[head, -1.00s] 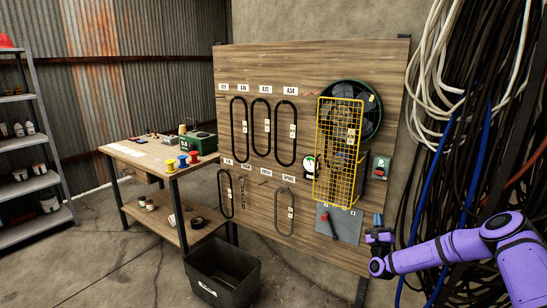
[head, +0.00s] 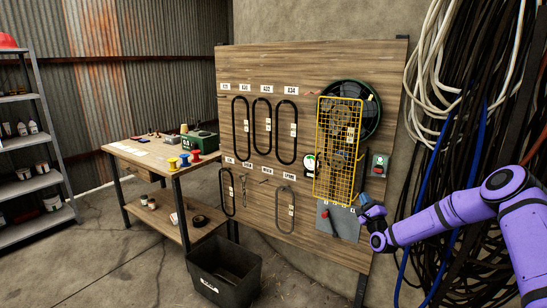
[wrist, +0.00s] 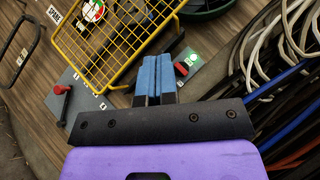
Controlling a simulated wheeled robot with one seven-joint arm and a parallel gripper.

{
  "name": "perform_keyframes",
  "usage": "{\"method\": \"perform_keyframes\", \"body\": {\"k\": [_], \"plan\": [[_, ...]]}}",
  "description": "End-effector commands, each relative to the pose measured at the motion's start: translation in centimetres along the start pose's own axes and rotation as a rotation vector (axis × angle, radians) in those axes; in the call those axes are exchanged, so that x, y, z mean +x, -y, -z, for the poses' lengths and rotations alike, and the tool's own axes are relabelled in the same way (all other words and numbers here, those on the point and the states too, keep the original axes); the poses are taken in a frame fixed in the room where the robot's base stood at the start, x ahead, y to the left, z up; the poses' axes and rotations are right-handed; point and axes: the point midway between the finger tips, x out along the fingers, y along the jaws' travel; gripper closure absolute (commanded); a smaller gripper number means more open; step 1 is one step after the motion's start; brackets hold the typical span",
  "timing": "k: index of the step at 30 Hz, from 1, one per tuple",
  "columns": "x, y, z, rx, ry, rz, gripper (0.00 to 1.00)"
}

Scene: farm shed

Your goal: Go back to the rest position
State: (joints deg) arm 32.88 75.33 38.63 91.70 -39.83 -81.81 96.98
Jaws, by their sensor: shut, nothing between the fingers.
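My gripper (head: 364,200) is at the lower right of the wooden board (head: 310,62) in the head view, at the end of my purple arm. In the wrist view its two blue fingertips (wrist: 155,78) are together, with nothing between them. The yellow wire guard (head: 338,97) hangs on the board in front of the round dark fan (head: 372,108). The gripper is near the guard's lower right corner; I cannot tell the exact gap. A grey plate (head: 350,226) with a red-knobbed lever (wrist: 59,90) is below the guard, left of the fingers in the wrist view.
A switch box (head: 379,165) with a green light is right of the guard. Black and white cables (head: 470,90) hang at the right, close to my arm. Belts (head: 287,132) hang on the board. A black bin (head: 224,272) and a workbench (head: 150,158) stand left.

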Motion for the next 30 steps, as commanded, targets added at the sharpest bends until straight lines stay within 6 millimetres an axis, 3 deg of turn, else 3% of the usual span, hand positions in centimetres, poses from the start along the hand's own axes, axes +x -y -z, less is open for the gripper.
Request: {"method": "perform_keyframes", "body": {"k": [6,13,23,30], "plan": [[3.3,2.1,-5.0,-0.228,0.061,-0.206,1.0],[4.8,4.7,-9.6,-0.484,0.118,-0.409,1.0],[4.4,9.9,-15.2,-0.846,0.186,-0.67,1.0],[2.3,14.8,-18.8,-1.086,0.223,-0.846,1.0]]}}
